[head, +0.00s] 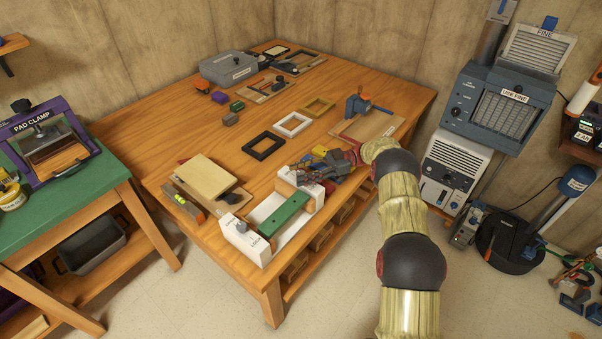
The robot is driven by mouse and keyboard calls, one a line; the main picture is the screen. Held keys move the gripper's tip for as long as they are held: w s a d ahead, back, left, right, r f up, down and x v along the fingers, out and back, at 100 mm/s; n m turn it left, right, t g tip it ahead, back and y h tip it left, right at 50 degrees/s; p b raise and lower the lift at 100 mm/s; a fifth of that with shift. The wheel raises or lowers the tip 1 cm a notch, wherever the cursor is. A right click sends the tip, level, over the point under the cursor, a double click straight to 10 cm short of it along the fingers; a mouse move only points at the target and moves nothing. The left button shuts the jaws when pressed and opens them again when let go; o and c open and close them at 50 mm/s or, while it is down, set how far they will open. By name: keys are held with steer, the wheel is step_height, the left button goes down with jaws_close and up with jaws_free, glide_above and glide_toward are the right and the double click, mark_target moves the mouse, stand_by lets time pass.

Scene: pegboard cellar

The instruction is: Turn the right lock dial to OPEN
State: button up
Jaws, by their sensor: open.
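A white fixture stands at the table's front corner, with a green block (284,215) lying between its two white end pieces. The near end piece (243,241) carries a small dark dial and lettering that seems to include LOCK; the dial's exact setting is too small to read. The far end piece (284,186) is partly covered by my gripper (304,173); no dial can be made out there. My gripper is open, at or just above that far end, with its fingers pointing left. I cannot tell whether it touches anything.
A tan board (205,176) and a level (181,201) lie left of the fixture. Black (264,154), white (305,133) and yellow frames lie behind. A blue clamp (357,106) stands on a board at the back right. Bare wooden tabletop (190,135) lies at the left.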

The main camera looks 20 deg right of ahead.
mark_target(301, 172)
step_height(301, 172, up, 10)
steer(key=shift+f, duration=0.1)
stand_by(0.4)
